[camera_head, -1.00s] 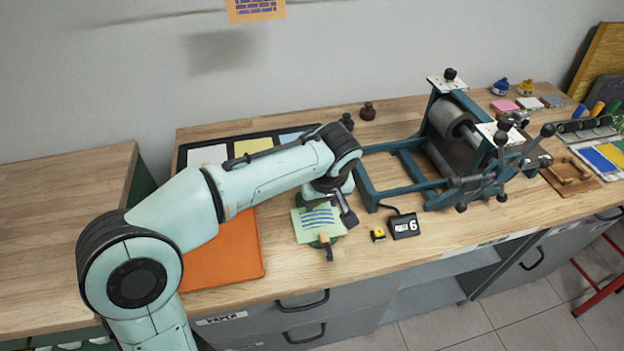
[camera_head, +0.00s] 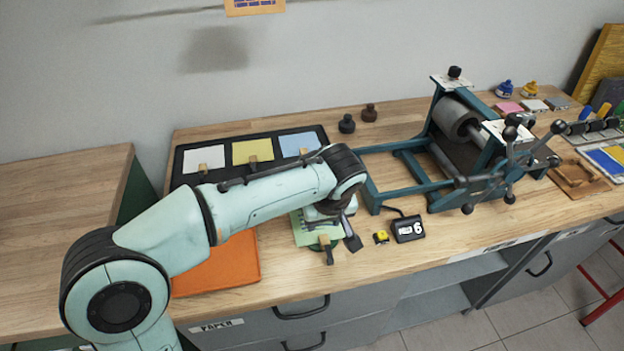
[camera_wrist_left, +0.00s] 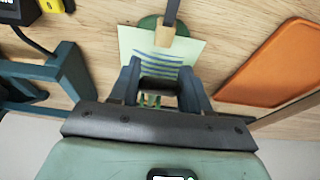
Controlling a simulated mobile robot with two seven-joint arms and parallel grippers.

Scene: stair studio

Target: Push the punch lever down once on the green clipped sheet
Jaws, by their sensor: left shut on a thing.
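The green sheet (camera_head: 305,232) with blue printed lines lies near the table's front edge, and a wooden clip (camera_head: 325,241) sits on its near edge. A dark bar (camera_head: 330,257) sticks out past the clip. In the left wrist view the sheet (camera_wrist_left: 190,52) partly covers a round green base (camera_wrist_left: 147,22). My left gripper (camera_wrist_left: 160,82) is over the sheet's far part, shut on a dark block between its fingers. The block seems to belong to the punch; the arm hides most of it in the head view. My right gripper is not in view.
A blue press (camera_head: 455,150) stands to the right. A small display (camera_head: 409,229) and a yellow item (camera_head: 381,237) sit beside the sheet. An orange board (camera_head: 225,268) lies left, and a black tray (camera_head: 180,160) with white, yellow and blue sheets lies behind the arm.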

